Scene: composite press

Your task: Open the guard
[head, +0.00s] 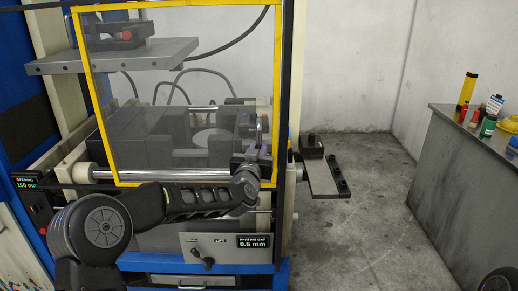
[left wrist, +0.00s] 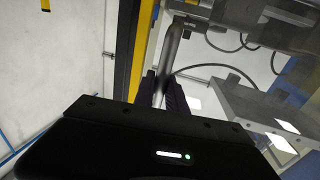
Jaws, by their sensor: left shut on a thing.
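The guard (head: 278,95) is a clear panel in a yellow frame. It stands upright across the front of the press opening in the head view, and its yellow edge (left wrist: 137,52) shows in the left wrist view. Its grey bar handle (left wrist: 170,52) is near the right side of the frame. My left gripper (head: 257,146) is at the lower right of the guard, with its dark fingers (left wrist: 163,88) shut on the handle. The gripper partly hides the handle in the head view. My right gripper is out of view.
Inside the press are a grey upper plate (head: 115,58) and dark blocks behind the panel. A control panel (head: 225,247) sits below. A bracket (head: 325,178) juts out at the right. A grey bench (head: 470,150) with bottles stands far right; the floor between is clear.

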